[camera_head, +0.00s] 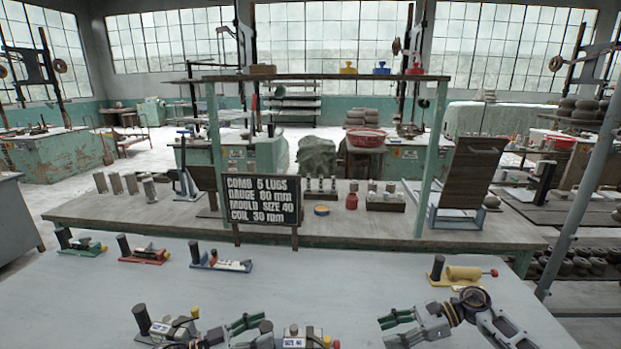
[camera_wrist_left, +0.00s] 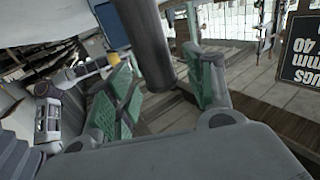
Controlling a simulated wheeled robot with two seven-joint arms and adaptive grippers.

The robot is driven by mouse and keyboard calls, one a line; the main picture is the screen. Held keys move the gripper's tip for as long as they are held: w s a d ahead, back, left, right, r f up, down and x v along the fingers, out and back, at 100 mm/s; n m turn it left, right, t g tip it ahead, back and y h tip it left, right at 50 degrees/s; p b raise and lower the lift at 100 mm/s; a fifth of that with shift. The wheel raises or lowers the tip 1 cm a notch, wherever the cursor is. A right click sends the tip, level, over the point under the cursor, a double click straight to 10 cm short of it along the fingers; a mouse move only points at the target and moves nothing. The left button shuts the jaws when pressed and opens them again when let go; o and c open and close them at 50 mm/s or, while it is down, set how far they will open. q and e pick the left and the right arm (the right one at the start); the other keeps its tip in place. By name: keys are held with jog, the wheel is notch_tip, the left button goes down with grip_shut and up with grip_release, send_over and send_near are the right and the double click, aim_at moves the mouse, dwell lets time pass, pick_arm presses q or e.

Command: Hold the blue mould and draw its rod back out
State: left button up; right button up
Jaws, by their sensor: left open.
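The blue mould (camera_head: 222,264) lies on the pale table, a blue base with a dark upright post at its left end. My left gripper (camera_head: 256,329) is at the front edge, nearer me than this mould. Its green-padded jaws are open. In the left wrist view, a dark round post (camera_wrist_left: 147,45) shows at the gap between the jaws (camera_wrist_left: 163,88); I cannot tell whether they touch it. A blue patch (camera_wrist_left: 110,25) shows behind that post. My right gripper (camera_head: 388,328) looks open and empty above the table at right.
A green mould (camera_head: 82,246), a red mould (camera_head: 145,256) and a yellow mould (camera_head: 462,272) stand along the far side. Two labelled moulds, left (camera_head: 165,328) and right (camera_head: 295,340), crowd my left gripper. A sign (camera_head: 262,199) stands behind. The table's middle is clear.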

pick_arm(q)
jog(key=shift+v, duration=4.95)
jog(key=shift+r, duration=0.2)
pick_arm(e)
jog(key=shift+r, duration=0.1)
pick_arm(q)
notch_tip(320, 180, up, 9)
jog(key=p, duration=0.9)
pick_arm(e)
notch_tip(320, 180, up, 9)
pick_arm(q)
jog(key=shift+r+p, duration=0.5)
jog(key=shift+p, duration=0.05)
pick_arm(e)
jog(key=shift+r, duration=0.55)
jog(key=shift+f, duration=0.1)
